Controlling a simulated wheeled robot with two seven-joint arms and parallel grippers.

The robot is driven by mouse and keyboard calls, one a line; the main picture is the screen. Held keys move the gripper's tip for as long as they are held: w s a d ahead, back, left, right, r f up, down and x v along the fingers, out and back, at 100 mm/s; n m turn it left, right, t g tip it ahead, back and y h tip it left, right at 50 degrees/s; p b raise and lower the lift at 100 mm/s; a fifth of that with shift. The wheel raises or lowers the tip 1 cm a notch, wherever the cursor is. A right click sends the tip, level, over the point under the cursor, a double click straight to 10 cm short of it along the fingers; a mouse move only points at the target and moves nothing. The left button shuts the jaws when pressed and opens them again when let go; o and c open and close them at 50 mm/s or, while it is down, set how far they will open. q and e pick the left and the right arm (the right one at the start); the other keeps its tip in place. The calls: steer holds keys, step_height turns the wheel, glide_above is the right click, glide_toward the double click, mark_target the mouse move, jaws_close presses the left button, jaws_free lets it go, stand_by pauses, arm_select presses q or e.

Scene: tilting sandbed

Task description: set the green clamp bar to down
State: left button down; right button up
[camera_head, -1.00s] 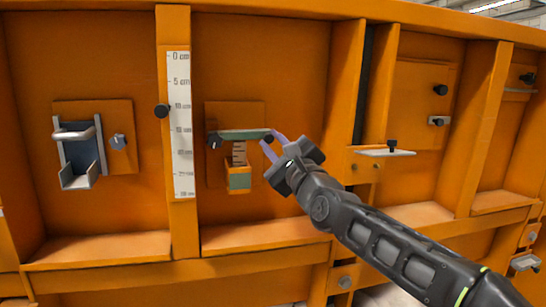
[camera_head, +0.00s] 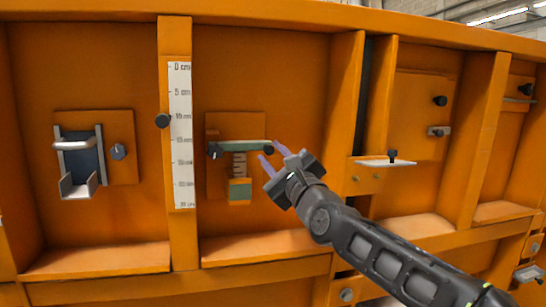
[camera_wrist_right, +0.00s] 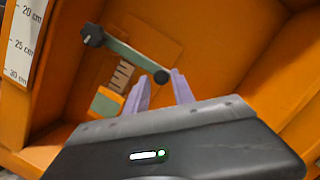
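The green clamp bar (camera_head: 243,147) lies roughly level on an orange backing plate, with a dark pivot knob at its left end and a dark round knob (camera_head: 268,150) at its right end. Below it are a striped scale and an orange block with a green face (camera_head: 240,189). My right gripper (camera_head: 270,154) is open, its purple fingers at the bar's right end. In the right wrist view the bar (camera_wrist_right: 130,56) ends at its knob between or just beyond the fingertips (camera_wrist_right: 164,80); I cannot tell whether they touch. My left gripper is not in view.
A white centimetre ruler (camera_head: 181,135) is on the post left of the bar, with a black knob (camera_head: 162,121) beside it. A grey bracket with a handle (camera_head: 78,162) is further left.

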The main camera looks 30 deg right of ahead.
steer(key=v, duration=0.7)
steer(key=shift+s, duration=0.25)
steer(key=shift+f, duration=0.1)
